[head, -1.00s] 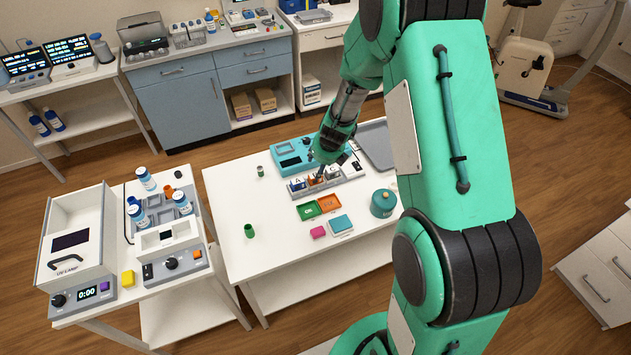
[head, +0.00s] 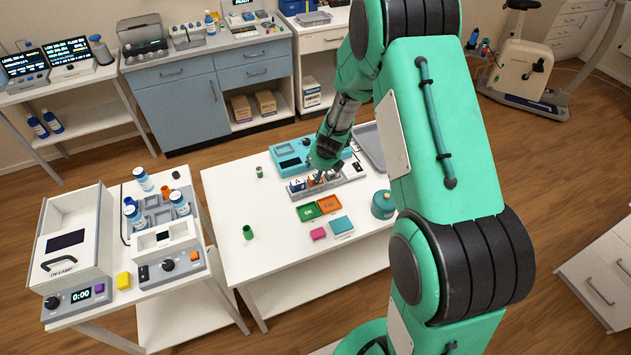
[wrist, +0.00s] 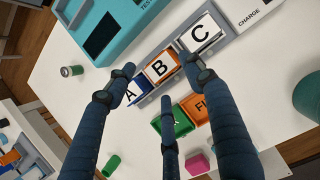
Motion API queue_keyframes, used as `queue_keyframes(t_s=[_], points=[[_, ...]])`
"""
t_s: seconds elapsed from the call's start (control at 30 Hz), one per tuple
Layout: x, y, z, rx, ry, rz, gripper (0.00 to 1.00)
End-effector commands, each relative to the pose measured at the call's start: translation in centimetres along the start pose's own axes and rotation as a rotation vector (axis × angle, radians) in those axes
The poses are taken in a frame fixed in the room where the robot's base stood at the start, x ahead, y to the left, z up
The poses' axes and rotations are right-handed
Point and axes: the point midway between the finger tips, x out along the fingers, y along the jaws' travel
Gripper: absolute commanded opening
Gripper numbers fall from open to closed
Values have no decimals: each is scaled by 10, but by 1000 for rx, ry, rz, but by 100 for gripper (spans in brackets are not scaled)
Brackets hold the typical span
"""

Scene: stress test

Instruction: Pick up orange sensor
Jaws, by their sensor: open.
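The orange sensor (wrist: 160,69), a block with a white face marked B, sits in the middle of a grey holder in the wrist view. A blue block marked A (wrist: 134,90) is at its left and a block marked C (wrist: 201,35) at its right. In the head view the orange sensor (head: 311,182) is partly covered by my gripper (head: 321,175). In the wrist view my gripper (wrist: 159,80) is open, with fingers left and right of the orange sensor and one on its near side. I cannot tell whether they touch it.
Green and orange trays (head: 308,211) lie in front of the holder, near a pink block (head: 318,234) and a teal block (head: 341,225). A teal tester (head: 291,152) stands behind. A round teal pot (head: 383,205) is at the right. The table's left part is mostly clear.

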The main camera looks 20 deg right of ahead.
Motion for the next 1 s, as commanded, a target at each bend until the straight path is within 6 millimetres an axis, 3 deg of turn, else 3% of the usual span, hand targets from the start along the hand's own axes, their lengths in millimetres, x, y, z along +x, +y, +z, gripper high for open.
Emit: queue_keyframes(t_s=[0.33,0.97,1.0], points=[[40,-1,-3,0,2,0,53],[43,-1,-2,0,1,0,53],[43,-1,-2,0,1,0,49]])
